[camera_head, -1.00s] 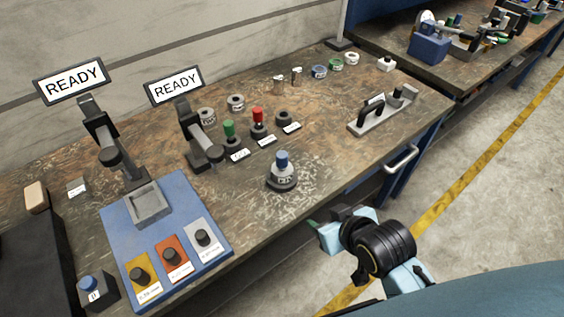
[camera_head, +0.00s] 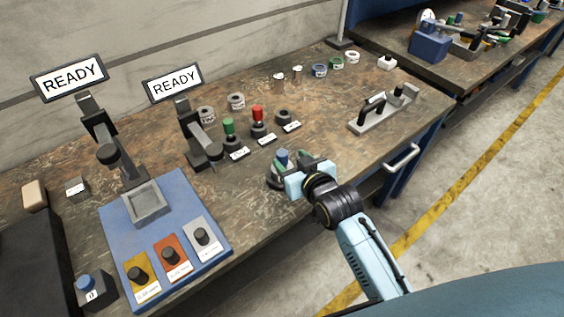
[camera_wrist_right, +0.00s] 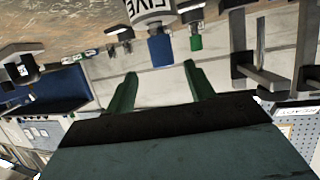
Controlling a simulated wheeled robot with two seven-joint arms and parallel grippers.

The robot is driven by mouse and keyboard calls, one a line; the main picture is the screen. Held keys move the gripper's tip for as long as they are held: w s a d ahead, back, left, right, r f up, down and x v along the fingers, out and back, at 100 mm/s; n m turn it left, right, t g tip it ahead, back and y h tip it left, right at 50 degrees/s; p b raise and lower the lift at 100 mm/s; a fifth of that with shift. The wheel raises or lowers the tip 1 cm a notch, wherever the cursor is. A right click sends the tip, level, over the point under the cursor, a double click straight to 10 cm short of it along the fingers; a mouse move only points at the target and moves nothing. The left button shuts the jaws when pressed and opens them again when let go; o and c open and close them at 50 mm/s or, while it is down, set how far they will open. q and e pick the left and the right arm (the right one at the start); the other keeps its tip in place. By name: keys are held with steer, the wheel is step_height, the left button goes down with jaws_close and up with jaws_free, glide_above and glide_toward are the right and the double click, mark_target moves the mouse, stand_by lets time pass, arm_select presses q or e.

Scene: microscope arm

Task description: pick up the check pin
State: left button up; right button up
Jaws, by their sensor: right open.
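What appears to be the check pin is a blue-topped pin (camera_head: 283,156) standing upright in a round dark holder (camera_head: 274,183) near the bench's front edge. My right gripper (camera_head: 287,171) is at the pin's near right side and partly hides the holder. In the right wrist view, which is upside down, the blue top (camera_wrist_right: 160,48) hangs below a white band with black lettering. It lies beyond the tips of my right gripper's green fingers (camera_wrist_right: 160,78), roughly between them. The fingers are spread and empty. My left gripper is not in view.
A green-topped pin (camera_head: 229,127), a red-topped pin (camera_head: 257,116) and a low dark holder (camera_head: 284,116) stand behind. A blue pad (camera_head: 190,203) with a tray and coloured tiles lies left. A grey fixture (camera_head: 383,112) with a black handle stands right. Two READY displays stand at the back left.

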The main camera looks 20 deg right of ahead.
mark_target(285, 158)
steer(key=shift+a+f+b+x, duration=0.1)
steer(key=shift+f+b+x, duration=0.1)
steer(key=shift+x, duration=1.15)
steer(key=shift+a+f+b+x, duration=0.1)
steer(key=shift+b+x, duration=0.1)
steer(key=shift+x, duration=1.15)
steer(key=shift+s, duration=0.15)
steer(key=shift+r, duration=0.1)
jaws_close()
